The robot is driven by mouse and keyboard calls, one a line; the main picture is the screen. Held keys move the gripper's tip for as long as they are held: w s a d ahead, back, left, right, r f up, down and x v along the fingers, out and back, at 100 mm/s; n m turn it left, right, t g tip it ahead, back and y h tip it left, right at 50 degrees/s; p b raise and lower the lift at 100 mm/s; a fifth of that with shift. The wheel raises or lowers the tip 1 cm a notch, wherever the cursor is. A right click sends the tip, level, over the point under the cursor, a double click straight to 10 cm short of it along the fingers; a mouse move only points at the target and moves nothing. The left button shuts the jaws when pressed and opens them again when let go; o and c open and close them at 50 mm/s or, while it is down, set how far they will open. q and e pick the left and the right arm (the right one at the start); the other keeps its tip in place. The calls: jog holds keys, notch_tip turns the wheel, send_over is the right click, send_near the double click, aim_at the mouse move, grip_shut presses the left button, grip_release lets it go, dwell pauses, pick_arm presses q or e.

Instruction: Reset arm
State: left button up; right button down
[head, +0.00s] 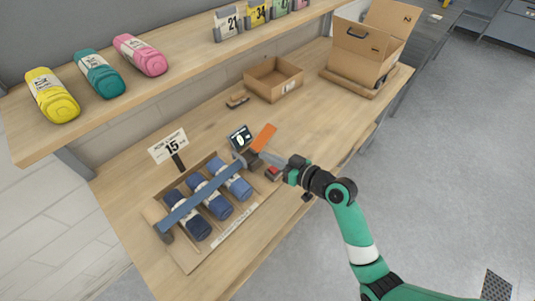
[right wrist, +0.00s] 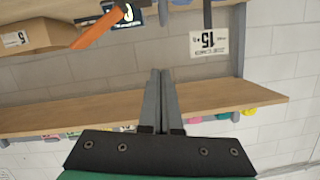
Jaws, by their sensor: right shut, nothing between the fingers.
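My right arm (head: 357,232), green with a black wrist, reaches in from the lower right. The orange piece (right wrist: 100,27) shows there at the upper left, apart from the fingers. My left gripper is in neither view.
A tray holds several blue rolls (head: 220,204) under a long blue bar (head: 200,197), beside a "15" sign (head: 168,146). An open carton (head: 273,79) and a larger box (head: 368,45) stand farther back.

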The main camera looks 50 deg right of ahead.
jog(key=w+a+r+n+t+y, duration=0.15)
jog(key=a+r, duration=0.35)
jog(key=r, duration=0.5)
jog(key=w+a+r+n+t+y, duration=0.1)
jog(key=a+r+n+t+y, duration=0.3)
jog(key=r, duration=0.6)
jog(key=w+a+r+n+h, duration=0.1)
jog(key=a+r, duration=0.6)
jog(key=r, duration=0.3)
jog(key=s+r+m+t+h, duration=0.1)
jog(key=s+r+t, duration=0.2)
jog(key=s+r, duration=0.55)
jog(key=s+r+m+t+h, duration=0.15)
jog(key=s+r+t, duration=0.3)
jog(key=r, duration=0.65)
notch_tip(320, 180, up, 24)
jog(key=d+m+g+p, duration=0.1)
jog(key=p, duration=2.3)
jog(key=shift+w+f+h, duration=0.2)
jog(key=shift+w+h, duration=0.05)
jog(key=shift+h, duration=0.05)
